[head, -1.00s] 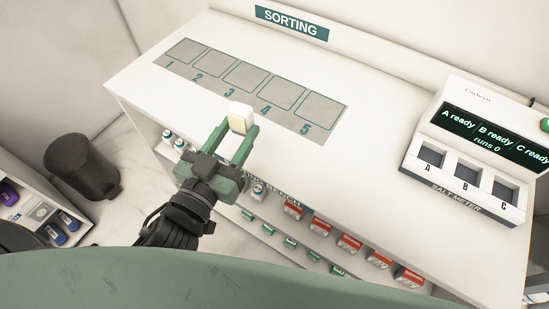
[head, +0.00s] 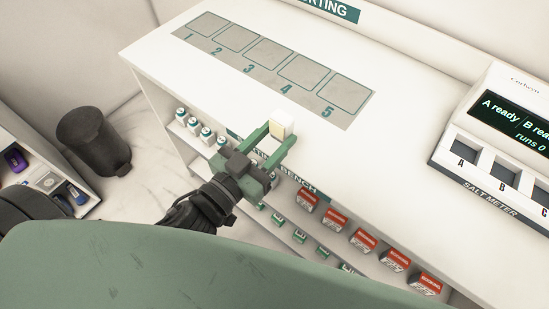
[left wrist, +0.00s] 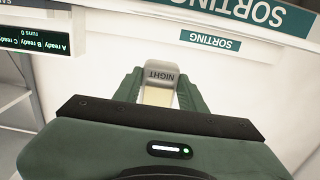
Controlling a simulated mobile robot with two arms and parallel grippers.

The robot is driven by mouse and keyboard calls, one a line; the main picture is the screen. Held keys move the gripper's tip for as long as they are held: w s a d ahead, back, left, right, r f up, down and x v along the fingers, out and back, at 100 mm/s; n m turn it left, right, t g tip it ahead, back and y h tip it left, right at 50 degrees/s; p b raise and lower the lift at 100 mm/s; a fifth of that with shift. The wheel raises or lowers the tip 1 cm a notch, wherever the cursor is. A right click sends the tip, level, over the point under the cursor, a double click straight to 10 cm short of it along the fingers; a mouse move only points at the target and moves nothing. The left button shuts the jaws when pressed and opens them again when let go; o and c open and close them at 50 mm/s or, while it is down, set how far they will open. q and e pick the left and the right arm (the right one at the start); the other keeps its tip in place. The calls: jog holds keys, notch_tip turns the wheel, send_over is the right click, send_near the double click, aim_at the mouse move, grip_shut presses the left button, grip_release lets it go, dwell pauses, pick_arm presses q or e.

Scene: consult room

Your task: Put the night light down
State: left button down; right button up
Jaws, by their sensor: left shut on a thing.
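The night light (head: 281,124) is a small white block with a pale yellow face. In the left wrist view the night light (left wrist: 160,79) shows the word NIGHT on its grey top part. My left gripper (head: 277,135) is shut on it, with one green finger on each side. It holds the night light at the front edge of the white sorting bench (head: 387,137), in front of the numbered squares. I cannot tell whether the night light touches the bench top. My right gripper is not in view.
A grey strip with squares numbered 1 to 5 (head: 241,50) lies on the bench. A salt meter (head: 503,135) stands at the right. Shelves below hold bottles (head: 207,136) and red boxes (head: 363,240). A dark bin (head: 94,140) stands left. The bench between strip and meter is clear.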

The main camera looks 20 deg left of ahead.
pick_arm(q)
jog(key=shift+f+b, duration=0.8)
jog(key=shift+f, duration=1.95)
jog(key=shift+f, duration=0.15)
jog(key=c, duration=0.8)
grip_release()
